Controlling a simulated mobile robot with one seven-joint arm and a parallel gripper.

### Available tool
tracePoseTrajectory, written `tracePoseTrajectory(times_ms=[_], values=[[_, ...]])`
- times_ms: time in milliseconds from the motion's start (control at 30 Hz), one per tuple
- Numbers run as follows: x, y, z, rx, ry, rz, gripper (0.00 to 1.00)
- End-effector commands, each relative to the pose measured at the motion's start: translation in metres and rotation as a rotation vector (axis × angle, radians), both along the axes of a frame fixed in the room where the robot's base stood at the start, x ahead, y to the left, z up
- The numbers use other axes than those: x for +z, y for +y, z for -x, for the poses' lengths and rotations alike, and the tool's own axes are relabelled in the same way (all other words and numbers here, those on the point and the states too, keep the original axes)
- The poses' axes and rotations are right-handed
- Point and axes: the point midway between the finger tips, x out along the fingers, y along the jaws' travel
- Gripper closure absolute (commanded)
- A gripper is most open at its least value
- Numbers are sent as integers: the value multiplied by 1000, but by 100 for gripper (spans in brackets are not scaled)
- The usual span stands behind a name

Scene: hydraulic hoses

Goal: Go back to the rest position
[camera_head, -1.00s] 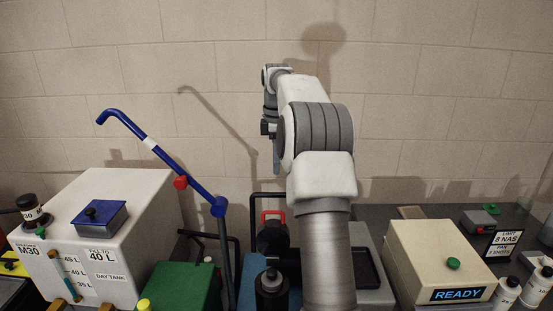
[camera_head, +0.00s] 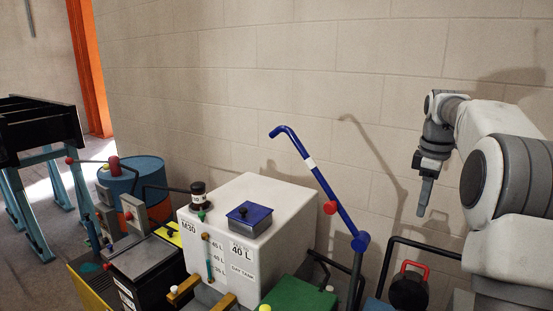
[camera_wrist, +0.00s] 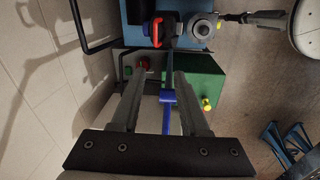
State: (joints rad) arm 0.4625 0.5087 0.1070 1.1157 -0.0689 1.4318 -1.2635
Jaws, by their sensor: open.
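My gripper (camera_head: 424,196) hangs at the end of my raised arm, at the right of the head view. Its fingers point down, in front of the bare block wall and to the right of the blue bent lever (camera_head: 318,178). In the wrist view my gripper (camera_wrist: 164,82) shows two fingers standing apart with nothing held between them. The blue lever (camera_wrist: 167,98) shows in the gap between the fingers, below them. I cannot tell its distance from them. No marker of a rest position is visible.
A white day tank (camera_head: 290,215) with a blue cap stands left of the lever. A green box (camera_head: 300,294) and a black item with a red handle (camera_head: 408,288) are nearby. A blue drum (camera_head: 150,172) and a dark rack (camera_head: 40,125) stand at left. Floor is open between them.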

Motion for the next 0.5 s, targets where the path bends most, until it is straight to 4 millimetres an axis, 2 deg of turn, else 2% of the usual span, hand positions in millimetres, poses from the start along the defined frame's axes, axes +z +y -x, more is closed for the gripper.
tracePoseTrajectory(times_ms=[33, 200, 500], values=[[7, 14, 7, -22, -15, 6, 55], [24, 54, 32, -121, -67, 14, 55], [36, 116, 91, -303, -166, -4, 55]])
